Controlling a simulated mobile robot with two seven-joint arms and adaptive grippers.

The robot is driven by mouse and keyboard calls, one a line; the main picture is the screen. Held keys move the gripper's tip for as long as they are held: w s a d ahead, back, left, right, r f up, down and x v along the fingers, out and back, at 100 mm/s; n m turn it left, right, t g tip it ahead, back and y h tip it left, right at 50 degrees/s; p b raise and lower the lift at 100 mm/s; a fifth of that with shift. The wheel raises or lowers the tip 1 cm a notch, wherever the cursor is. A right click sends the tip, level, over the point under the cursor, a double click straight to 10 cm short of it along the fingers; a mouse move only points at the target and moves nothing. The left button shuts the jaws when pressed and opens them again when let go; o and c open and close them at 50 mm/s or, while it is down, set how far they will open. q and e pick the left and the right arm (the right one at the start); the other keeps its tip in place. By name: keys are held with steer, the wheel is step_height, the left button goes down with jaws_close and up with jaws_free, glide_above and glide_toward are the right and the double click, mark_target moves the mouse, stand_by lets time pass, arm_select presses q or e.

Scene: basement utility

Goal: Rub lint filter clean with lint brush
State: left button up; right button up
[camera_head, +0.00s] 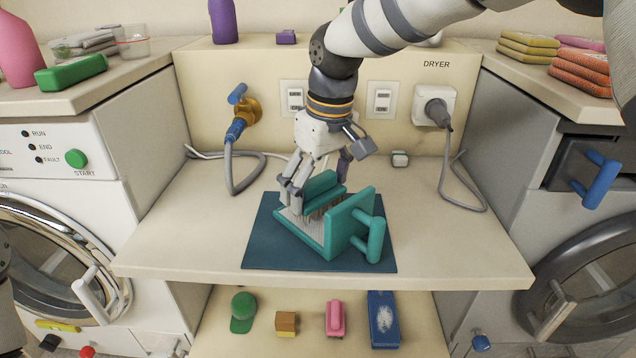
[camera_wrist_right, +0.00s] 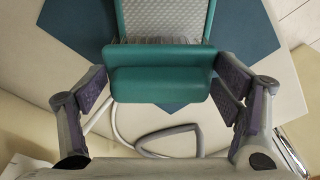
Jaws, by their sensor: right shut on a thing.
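The lint filter (camera_head: 345,228) is a teal frame with pale mesh and an upright handled end. It lies on a dark blue mat (camera_head: 262,252) on the counter. Its mesh (camera_wrist_right: 165,16) shows at the top of the right wrist view. The teal lint brush (camera_head: 325,197) is over the filter, its grey bristles down at the mesh; exact contact is hard to tell. My right gripper (camera_head: 318,180) is shut on the brush, its fingers on either side of the brush (camera_wrist_right: 160,85) in the wrist view.
A dryer plug (camera_head: 437,108) and cable are behind right. A brass tap with a grey hose (camera_head: 229,165) is behind left. Machines flank the counter. The counter left of the mat is clear.

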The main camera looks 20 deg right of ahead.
steer(key=shift+f, duration=0.7)
stand_by(0.7)
steer(key=shift+w+a+f, duration=0.15)
steer(key=shift+w+a, duration=0.1)
steer(key=shift+w, duration=0.25)
steer(key=shift+s+d+r, duration=0.2)
steer(key=shift+s+r, duration=0.05)
steer(key=shift+s, duration=0.15)
steer(key=shift+s+d, duration=0.3)
steer(key=shift+s, duration=0.25)
steer(key=shift+f, duration=0.15)
